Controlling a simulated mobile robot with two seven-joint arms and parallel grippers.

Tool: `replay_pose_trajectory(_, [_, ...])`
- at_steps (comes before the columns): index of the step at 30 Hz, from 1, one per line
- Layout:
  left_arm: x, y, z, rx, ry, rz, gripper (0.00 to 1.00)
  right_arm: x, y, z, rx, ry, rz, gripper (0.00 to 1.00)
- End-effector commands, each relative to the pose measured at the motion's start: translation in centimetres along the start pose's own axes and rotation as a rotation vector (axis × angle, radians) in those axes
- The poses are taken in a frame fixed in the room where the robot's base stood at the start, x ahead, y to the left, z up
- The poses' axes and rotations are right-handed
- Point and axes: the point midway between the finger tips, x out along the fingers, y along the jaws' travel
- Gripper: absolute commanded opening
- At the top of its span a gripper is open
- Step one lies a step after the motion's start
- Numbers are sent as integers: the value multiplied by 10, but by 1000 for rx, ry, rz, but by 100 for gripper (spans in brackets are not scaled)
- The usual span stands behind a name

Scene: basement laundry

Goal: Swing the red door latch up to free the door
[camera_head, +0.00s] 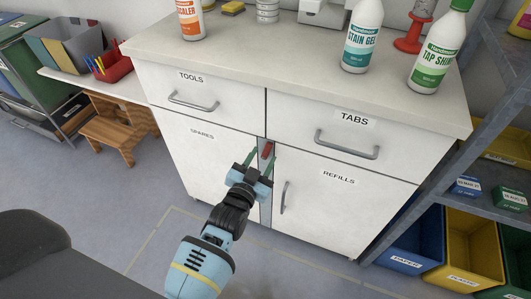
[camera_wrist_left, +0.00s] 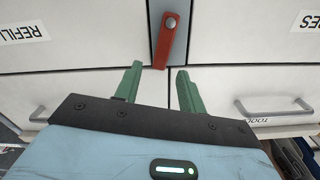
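The red latch (camera_head: 267,150) is on the grey strip between the two lower cabinet doors, just under the drawers. In the left wrist view the latch (camera_wrist_left: 165,42) has a silver pivot at one end. Its free end points toward the drawers, which show upside down there. My left gripper (camera_head: 262,160) is at the latch, its green fingers spread apart with nothing between them that I can see. In the wrist view the latch's free end lies just beyond the gap between the fingertips (camera_wrist_left: 159,70); contact cannot be told. My right gripper is not in view.
The SPARES door (camera_head: 205,160) and REFILLS door (camera_head: 330,205) are closed, as are the TOOLS drawer (camera_head: 205,88) and TABS drawer (camera_head: 385,148). Drawer handles (camera_head: 347,147) stick out above. Bottles stand on the countertop (camera_head: 270,45). A shelf with bins (camera_head: 470,245) is at right.

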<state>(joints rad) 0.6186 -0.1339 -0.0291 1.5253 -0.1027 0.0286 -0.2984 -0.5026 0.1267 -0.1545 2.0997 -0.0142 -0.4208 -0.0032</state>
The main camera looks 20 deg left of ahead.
Motion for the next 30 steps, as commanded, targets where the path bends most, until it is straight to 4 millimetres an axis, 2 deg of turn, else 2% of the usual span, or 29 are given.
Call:
replay_pose_trajectory(3, [15, 0, 1, 0, 0, 0, 40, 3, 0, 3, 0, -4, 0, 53])
replay_pose_trajectory(7, [25, 0, 1, 0, 0, 1, 40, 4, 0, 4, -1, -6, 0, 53])
replay_pose_trajectory(18, [29, 0, 0, 0, 0, 0, 39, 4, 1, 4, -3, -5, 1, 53])
replay_pose_trajectory(27, [29, 0, 0, 0, 0, 0, 0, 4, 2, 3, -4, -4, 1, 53])
replay_pose_trajectory(30, [29, 0, 0, -4, 0, 0, 0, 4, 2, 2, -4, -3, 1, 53])
